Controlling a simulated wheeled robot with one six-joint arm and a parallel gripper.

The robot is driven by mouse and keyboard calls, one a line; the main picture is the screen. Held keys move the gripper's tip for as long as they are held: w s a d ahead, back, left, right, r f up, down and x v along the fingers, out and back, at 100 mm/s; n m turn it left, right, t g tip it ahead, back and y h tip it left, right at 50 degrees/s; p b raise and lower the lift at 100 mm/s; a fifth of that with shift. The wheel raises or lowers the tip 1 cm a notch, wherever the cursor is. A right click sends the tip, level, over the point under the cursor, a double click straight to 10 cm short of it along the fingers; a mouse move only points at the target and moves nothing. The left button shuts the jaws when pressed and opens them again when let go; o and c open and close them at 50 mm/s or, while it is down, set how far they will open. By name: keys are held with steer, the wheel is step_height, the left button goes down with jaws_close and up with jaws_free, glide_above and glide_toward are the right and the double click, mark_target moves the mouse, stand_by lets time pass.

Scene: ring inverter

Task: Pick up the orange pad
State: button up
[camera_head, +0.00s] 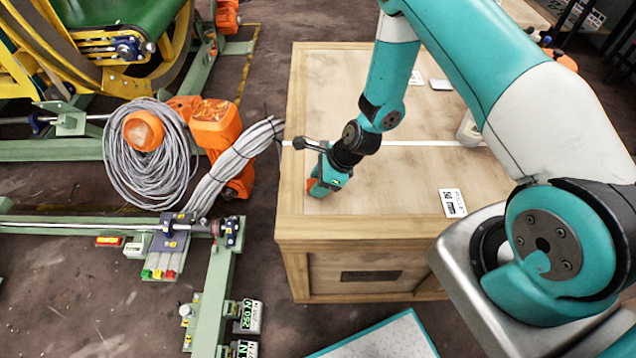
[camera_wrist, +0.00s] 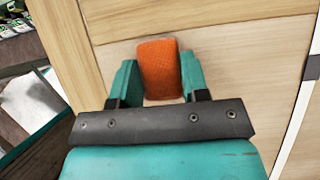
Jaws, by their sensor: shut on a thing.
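The orange pad (camera_wrist: 159,68) shows in the wrist view between the two teal fingers of my gripper (camera_wrist: 160,80), with the wooden crate top behind it. My gripper is shut on the pad. In the head view my gripper (camera_head: 325,186) points down at the left part of the wooden crate (camera_head: 400,225), and a bit of the orange pad (camera_head: 312,185) shows at its left side. The fingers and wrist hide most of the pad there. I cannot tell whether the pad touches the crate top.
A white label card (camera_head: 453,203) lies on the crate's right part. Small pale items (camera_head: 440,85) lie at the back. Left of the crate are a coiled grey cable (camera_head: 150,165), an orange machine part (camera_head: 217,125) and green rails (camera_head: 215,285). The crate's front area is clear.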

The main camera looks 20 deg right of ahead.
step_height(320, 180, up, 20)
stand_by(0.3)
